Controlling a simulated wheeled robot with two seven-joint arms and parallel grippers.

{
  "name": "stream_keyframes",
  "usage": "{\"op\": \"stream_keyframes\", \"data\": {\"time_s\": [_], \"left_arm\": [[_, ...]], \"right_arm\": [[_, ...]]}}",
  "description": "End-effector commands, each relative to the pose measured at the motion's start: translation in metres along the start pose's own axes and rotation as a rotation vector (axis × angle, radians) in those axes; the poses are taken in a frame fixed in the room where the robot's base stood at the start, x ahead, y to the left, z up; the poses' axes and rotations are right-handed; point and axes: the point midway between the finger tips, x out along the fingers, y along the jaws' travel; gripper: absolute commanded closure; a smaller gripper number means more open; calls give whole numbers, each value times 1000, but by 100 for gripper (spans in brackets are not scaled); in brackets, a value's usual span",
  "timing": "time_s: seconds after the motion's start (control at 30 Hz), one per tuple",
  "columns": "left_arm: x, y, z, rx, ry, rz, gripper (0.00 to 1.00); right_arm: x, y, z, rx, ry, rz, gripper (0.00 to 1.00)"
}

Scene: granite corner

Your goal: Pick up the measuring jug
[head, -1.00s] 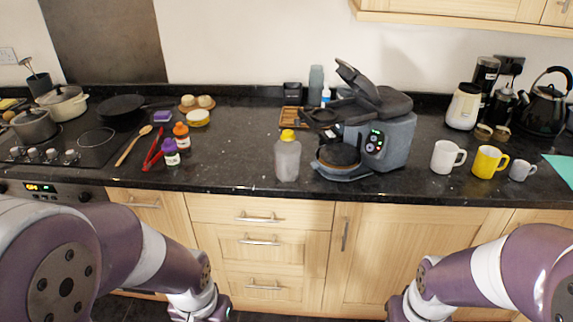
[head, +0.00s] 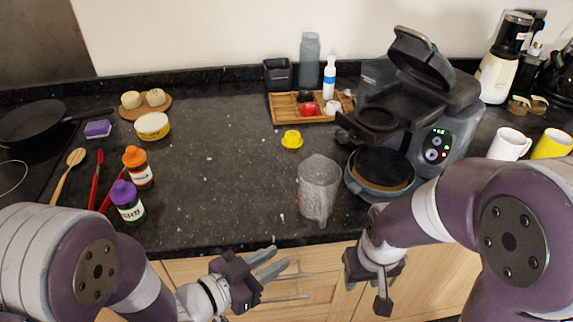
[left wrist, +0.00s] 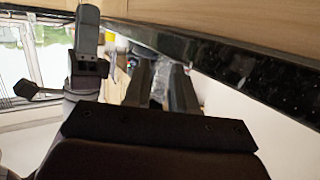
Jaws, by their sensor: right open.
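The measuring jug (head: 318,190) is clear and grey, upright on the dark granite counter near its front edge, left of the grey appliance. My left gripper (head: 281,258) is in front of the counter edge, below and left of the jug, apart from it. Its two fingers show a gap between them, also in the left wrist view (left wrist: 162,66), and I see nothing held. A pale blurred shape shows between them there; I cannot tell what it is. My right gripper (head: 368,288) is open and empty, low in front of the cabinets, right of the jug.
A yellow lid-like object (head: 292,139) lies just behind the jug. The grey appliance (head: 440,135) with a raised lid stands close on the right. A wooden tray (head: 284,108) is at the back. Spice bottles (head: 127,203) stand left. The counter between is clear.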

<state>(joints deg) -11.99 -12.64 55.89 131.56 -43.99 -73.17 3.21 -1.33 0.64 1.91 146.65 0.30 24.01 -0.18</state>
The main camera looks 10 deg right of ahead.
Motion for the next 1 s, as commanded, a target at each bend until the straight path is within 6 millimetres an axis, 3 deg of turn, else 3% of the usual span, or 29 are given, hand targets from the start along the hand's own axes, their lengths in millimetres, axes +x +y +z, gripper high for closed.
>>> {"op": "stream_keyframes", "data": {"time_s": [0.1, 0.2, 0.3, 0.5, 0.9, 1.0], "left_arm": [[-2, 10, -30, 5, 146, 51, 74], [-2, 13, -45, 2, 213, 68, 74], [13, 15, -52, 1, 232, 73, 74], [56, 17, -62, -1, 230, 69, 74], [114, 21, -75, -1, 228, 65, 74], [119, 21, -76, -1, 230, 65, 74]], "right_arm": [[-1, 0, 0, 0, 0, 0, 57], [-1, 0, 0, 0, 0, 0, 57], [-1, 0, 0, 0, 0, 0, 57], [-3, 0, 0, 0, 0, 0, 57], [-7, 0, -1, 0, 0, 0, 57], [-7, 0, -1, 0, 0, 0, 57]]}}
